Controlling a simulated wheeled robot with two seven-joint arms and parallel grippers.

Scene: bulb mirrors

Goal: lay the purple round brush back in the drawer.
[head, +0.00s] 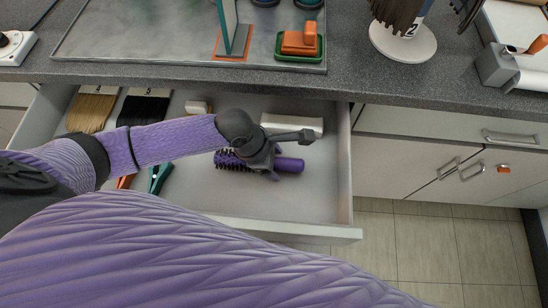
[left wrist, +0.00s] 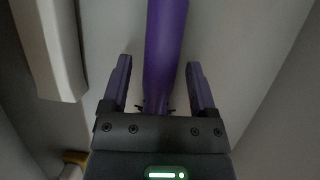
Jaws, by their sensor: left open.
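The purple round brush (head: 288,164) lies in the open drawer (head: 320,205), its dark bristled end to the left and its smooth handle to the right. My left gripper (head: 285,156) is over the middle of the brush and hides part of it. In the left wrist view my left gripper (left wrist: 159,70) is open, with the purple handle (left wrist: 165,40) showing between its two fingers. A gap shows on each side of the handle. My right gripper is not in view.
A white block (head: 292,124) lies in the drawer behind the brush; it also shows in the left wrist view (left wrist: 48,45). Hair swatches (head: 90,112) and teal and orange tools (head: 158,178) lie at the drawer's left. The counter (head: 345,88) overhangs the drawer's back.

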